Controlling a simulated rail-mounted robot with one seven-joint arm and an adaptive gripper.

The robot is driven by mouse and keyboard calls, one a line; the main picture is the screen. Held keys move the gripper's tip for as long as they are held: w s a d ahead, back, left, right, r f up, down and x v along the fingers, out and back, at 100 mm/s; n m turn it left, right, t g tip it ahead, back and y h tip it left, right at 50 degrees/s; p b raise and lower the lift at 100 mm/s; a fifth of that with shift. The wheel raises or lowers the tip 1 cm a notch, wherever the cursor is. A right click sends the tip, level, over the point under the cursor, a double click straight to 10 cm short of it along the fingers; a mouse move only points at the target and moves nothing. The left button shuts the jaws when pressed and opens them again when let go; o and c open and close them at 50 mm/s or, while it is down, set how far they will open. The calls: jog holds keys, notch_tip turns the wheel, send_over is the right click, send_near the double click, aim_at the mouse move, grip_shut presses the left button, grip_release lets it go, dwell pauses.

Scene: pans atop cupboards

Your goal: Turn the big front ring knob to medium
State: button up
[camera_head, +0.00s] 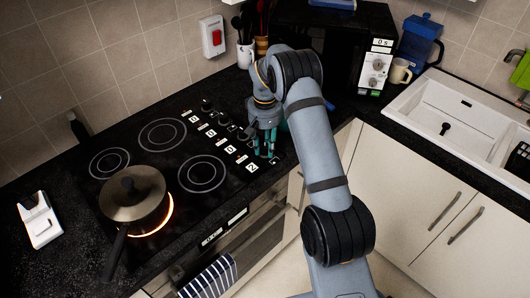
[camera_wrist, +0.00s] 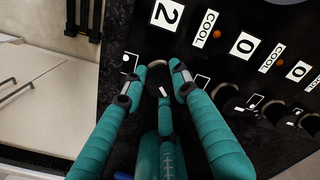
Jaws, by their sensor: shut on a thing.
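My gripper (camera_head: 265,142) is over the knob row at the right end of the black hob (camera_head: 130,140). In the wrist view my gripper (camera_wrist: 157,82) has its green fingers closed around a dark round knob (camera_wrist: 155,68), whose pale rim shows between the fingertips. The fingers hide much of this knob, and its pointer is not clear. A white display with a 2 (camera_wrist: 167,14) is near it; the 2 also shows in the head view (camera_head: 252,168). A lidded pan (camera_head: 133,193) stands on the front left ring, which glows orange (camera_head: 160,222).
Other knobs (camera_wrist: 228,94) lie right beside my fingers, with displays reading 0 (camera_wrist: 245,46). The other rings (camera_head: 203,174) are dark and bare. A microwave (camera_head: 345,50), utensil pot (camera_head: 245,53) and sink (camera_head: 455,120) are to the right. A striped towel (camera_head: 210,278) hangs at the oven.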

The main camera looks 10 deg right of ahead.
aim_at(265, 146)
jog(key=m+b, duration=0.3)
jog(key=m, duration=0.2)
jog(key=shift+w+f+m+b, duration=0.1)
jog(key=shift+m+b, duration=0.2)
jog(key=shift+b, duration=0.1)
jog(key=m+b, duration=0.2)
jog(key=m, duration=0.3)
jog(key=shift+b, duration=0.3)
jog(key=shift+r+m, duration=0.2)
jog(key=shift+m, duration=0.1)
jog(key=o, duration=1.2)
jog(key=shift+c, duration=0.2)
jog(key=shift+f, duration=0.1)
notch_tip(265, 146, up, 12)
